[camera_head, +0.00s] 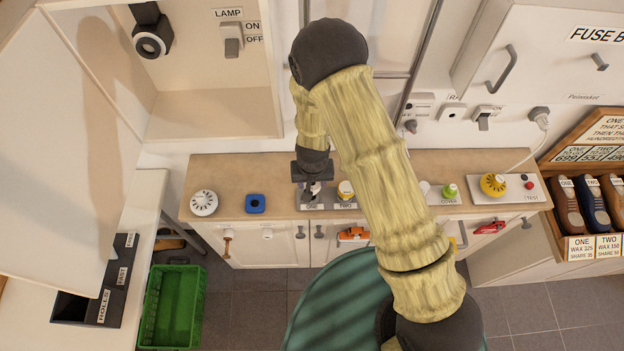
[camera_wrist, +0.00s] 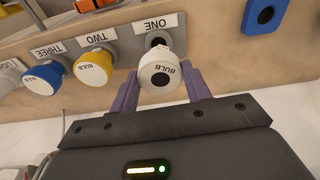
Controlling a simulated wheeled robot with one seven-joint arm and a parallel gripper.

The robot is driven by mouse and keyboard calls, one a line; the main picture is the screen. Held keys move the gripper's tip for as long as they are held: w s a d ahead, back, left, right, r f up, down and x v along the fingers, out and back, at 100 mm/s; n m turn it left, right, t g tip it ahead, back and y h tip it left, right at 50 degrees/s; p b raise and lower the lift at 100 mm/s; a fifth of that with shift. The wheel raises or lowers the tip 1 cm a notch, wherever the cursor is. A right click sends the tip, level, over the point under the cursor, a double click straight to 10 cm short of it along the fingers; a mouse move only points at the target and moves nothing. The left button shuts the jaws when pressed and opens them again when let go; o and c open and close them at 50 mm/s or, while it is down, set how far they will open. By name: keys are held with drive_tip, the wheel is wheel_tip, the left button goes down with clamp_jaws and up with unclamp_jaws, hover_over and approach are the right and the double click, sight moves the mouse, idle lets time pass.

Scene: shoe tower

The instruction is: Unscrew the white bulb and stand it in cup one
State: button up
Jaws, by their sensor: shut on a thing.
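My gripper (camera_head: 312,188) points down at the bench, over the holder marked ONE. In the wrist view my gripper (camera_wrist: 162,88) is shut on the white bulb (camera_wrist: 162,72), with one finger on each side. The bulb's narrow end points into or just over cup one (camera_wrist: 157,40); I cannot tell how deep it sits. A yellow bulb (camera_wrist: 93,68) stands at cup two and a blue-topped bulb (camera_wrist: 42,77) at cup three.
A blue block (camera_head: 254,203) and a white round device (camera_head: 204,203) stand left of the cups. Bare bench lies between them. A green crate (camera_head: 172,307) is on the floor.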

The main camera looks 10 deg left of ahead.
sight(312, 184)
drive_tip(key=shift+f, duration=0.6)
drive_tip(key=shift+f+b, duration=1.15)
drive_tip(key=shift+f, duration=0.1)
idle(1.4)
drive_tip(key=o, duration=0.8)
drive_tip(key=shift+r, duration=0.15)
drive_tip(key=r, duration=0.5)
drive_tip(key=s+r+b, duration=0.1)
drive_tip(key=r, duration=0.5)
drive_tip(key=s+r, duration=0.1)
drive_tip(key=r, duration=0.5)
drive_tip(key=shift+d, duration=0.3)
